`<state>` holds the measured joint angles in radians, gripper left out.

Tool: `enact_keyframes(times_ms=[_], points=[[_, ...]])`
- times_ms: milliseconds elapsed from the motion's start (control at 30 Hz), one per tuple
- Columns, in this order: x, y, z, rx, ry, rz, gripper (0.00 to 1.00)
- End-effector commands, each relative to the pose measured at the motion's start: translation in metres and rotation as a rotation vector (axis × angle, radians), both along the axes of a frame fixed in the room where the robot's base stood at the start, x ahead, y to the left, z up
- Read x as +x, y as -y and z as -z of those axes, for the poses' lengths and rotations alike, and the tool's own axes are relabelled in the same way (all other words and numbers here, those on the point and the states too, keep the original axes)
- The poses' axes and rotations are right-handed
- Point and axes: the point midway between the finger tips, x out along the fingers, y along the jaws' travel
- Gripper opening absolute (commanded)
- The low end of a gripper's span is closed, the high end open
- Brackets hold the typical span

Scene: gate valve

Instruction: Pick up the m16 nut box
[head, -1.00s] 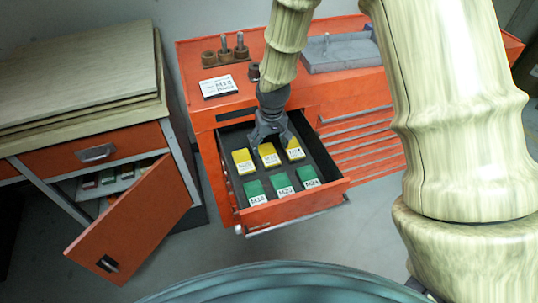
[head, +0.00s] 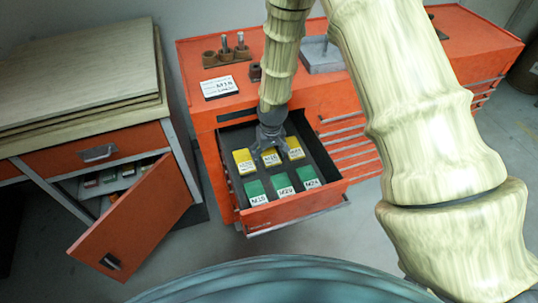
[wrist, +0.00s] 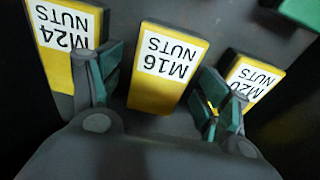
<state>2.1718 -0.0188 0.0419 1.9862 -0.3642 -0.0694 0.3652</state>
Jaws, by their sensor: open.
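The yellow M16 nut box (wrist: 165,65) lies in the open red drawer (head: 300,207), with its white label upside down in the wrist view. In the head view it is the middle yellow box (head: 272,159), partly hidden by my gripper (head: 267,147). My gripper is open just over the box. In the wrist view the two green-padded fingers (wrist: 160,88) stand on either side of the box, with a gap to each side. Whether the tips are beside or still above it, I cannot tell.
A yellow M24 box (wrist: 65,45) and a yellow M20 box (wrist: 245,85) flank it closely. Several green boxes (head: 283,185) lie in the drawer's front row. The drawer walls surround them. A cabinet door (head: 135,218) hangs open at the left.

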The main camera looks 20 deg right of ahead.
Motion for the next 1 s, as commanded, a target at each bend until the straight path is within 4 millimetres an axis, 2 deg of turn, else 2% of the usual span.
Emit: enact_keyframes(times_ms=[300,367,667,1000], points=[[0.0002,0.0000,0.0031,0.000,0.000,0.000,0.77],[0.0002,-0.0001,0.0030,0.000,0.000,0.000,0.68],[0.0001,0.0000,0.0030,0.000,0.000,0.000,0.13],[0.0008,-0.0001,-0.0007,0.001,0.002,0.001,0.12]])
